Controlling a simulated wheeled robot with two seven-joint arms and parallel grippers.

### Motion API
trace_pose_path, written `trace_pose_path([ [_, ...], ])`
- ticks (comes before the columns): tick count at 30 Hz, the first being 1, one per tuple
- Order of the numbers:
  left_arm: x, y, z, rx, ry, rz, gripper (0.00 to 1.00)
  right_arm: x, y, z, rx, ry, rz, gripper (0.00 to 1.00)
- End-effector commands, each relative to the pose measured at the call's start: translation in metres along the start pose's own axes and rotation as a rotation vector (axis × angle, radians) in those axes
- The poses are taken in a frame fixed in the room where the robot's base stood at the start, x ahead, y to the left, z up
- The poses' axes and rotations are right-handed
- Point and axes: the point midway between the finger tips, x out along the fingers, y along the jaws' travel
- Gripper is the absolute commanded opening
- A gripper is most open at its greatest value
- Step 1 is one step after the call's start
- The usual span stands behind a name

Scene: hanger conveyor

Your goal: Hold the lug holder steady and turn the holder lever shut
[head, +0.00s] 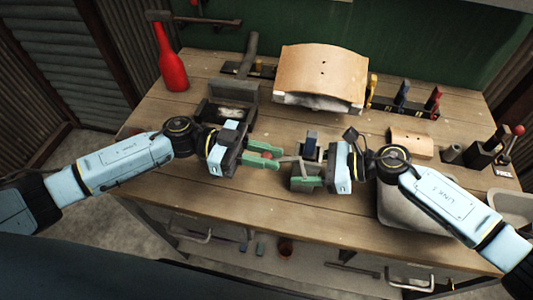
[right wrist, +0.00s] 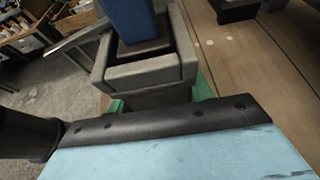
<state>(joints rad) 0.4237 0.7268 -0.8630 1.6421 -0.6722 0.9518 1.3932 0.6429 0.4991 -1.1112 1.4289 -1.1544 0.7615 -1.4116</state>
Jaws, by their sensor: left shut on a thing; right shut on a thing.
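The lug holder is a grey square block (right wrist: 145,72) in the right wrist view, with a blue lug (right wrist: 130,18) standing in it. The blue lug also shows in the head view (head: 312,139). My right gripper (head: 298,178) has its green fingers on both sides of the holder and is shut on it; its own arm hides part of the grip. The holder lever (head: 290,159) is a thin grey bar reaching left from the holder to a red knob (head: 267,155). My left gripper (head: 270,155) is shut on the red knob.
A wooden bench (head: 190,197) carries everything. A red bottle (head: 172,65), a dark grey vise-like block (head: 232,105) and a curved tan panel (head: 322,72) stand behind. Racked tools (head: 403,98) and a small tan block (head: 410,142) are at right. The front left bench is clear.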

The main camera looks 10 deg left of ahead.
Motion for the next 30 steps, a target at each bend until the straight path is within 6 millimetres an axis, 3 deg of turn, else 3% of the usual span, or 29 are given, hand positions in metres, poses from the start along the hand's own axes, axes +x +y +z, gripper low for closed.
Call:
trace_pose_path([
  [14, 0.004, 0.009, 0.0, -0.001, 0.002, -0.138, 0.0, 0.0, 0.0, 0.0, 0.0, -0.001, 0.0, 0.18],
  [30, 0.027, 0.031, -0.001, -0.008, 0.012, -0.63, 0.0, 0.0, 0.0, 0.001, 0.001, -0.001, 0.001, 0.18],
])
